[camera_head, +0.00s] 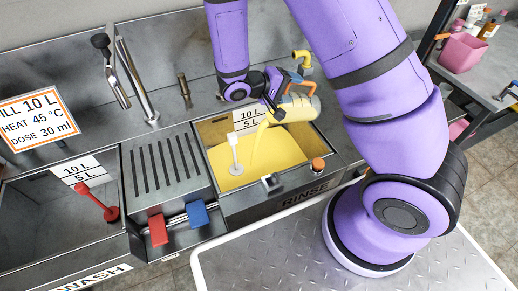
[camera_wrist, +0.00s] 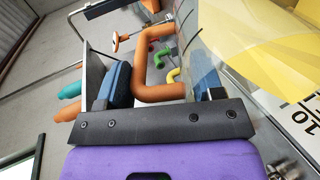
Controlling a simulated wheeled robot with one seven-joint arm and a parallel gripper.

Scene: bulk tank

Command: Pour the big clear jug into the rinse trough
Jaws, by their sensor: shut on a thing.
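The big clear jug (camera_head: 300,107) is tilted over the right basin, with its mouth to the left and down. Yellow liquid runs from it into the rinse trough (camera_head: 258,203), marked RINSE, where a yellow pool covers the bottom. The pool's surface lies close under the 5 L mark. My gripper (camera_head: 279,84) is shut on the jug's orange handle (camera_head: 292,78). In the wrist view the orange handle (camera_wrist: 157,93) passes between the fingers, and the jug's clear wall with yellow liquid (camera_wrist: 245,45) fills the upper right.
A white float (camera_head: 235,155) stands in the pool. The wash trough (camera_head: 60,215) with a red float (camera_head: 100,203) is at left. Between them are a slotted drainboard (camera_head: 166,165) and red and blue levers (camera_head: 178,222). A faucet (camera_head: 135,80) stands behind.

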